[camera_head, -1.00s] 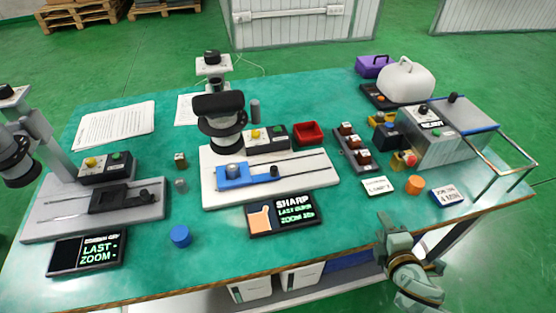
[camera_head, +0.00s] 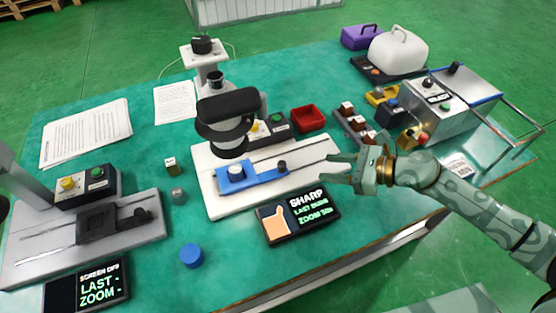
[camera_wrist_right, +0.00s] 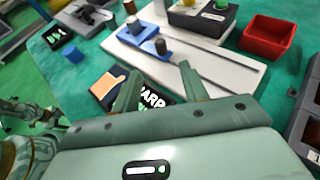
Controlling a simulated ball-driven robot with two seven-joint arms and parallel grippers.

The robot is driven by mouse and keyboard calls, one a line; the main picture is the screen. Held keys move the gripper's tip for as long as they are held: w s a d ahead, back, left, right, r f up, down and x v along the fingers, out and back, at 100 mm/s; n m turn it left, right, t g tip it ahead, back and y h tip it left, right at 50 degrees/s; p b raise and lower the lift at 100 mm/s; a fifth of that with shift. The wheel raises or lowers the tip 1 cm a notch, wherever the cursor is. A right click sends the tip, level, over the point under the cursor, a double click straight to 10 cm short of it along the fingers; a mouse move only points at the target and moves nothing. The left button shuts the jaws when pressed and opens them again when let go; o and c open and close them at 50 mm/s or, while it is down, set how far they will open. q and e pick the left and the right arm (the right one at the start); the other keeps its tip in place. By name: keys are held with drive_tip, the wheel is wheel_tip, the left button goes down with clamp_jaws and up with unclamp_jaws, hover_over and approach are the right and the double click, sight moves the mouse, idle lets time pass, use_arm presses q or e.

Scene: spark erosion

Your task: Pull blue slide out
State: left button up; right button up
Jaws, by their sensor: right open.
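The blue slide (camera_head: 262,180) sits on rails on the white microscope base (camera_head: 221,206), partly under the dark microscope head. It carries a light round piece at its left and a dark knob (camera_head: 281,167) at its right. My right gripper (camera_head: 332,169) is open and empty, over the right end of the white base, to the right of the knob. In the right wrist view the blue slide (camera_wrist_right: 139,38) and its knob (camera_wrist_right: 161,46) lie beyond my open fingers (camera_wrist_right: 157,82), apart from them. My left gripper is not in view.
A black screen reading SHARP (camera_head: 298,213) lies in front of the base. A red tray (camera_head: 309,119) and a dark rack (camera_head: 353,126) stand behind my right gripper. A second grey base with a black slide (camera_head: 100,222) is at left. A blue round cap (camera_head: 191,255) lies at the front.

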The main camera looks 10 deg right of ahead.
sight(285, 164)
drive_tip(key=b+x, duration=0.1)
drive_tip(key=x, duration=1.2)
drive_tip(key=shift+w+a, duration=0.15)
drive_tip(key=shift+w, duration=0.05)
drive_tip(key=shift+w+a+f, duration=0.15)
drive_tip(key=shift+w+a, duration=0.1)
drive_tip(key=shift+a, duration=0.15)
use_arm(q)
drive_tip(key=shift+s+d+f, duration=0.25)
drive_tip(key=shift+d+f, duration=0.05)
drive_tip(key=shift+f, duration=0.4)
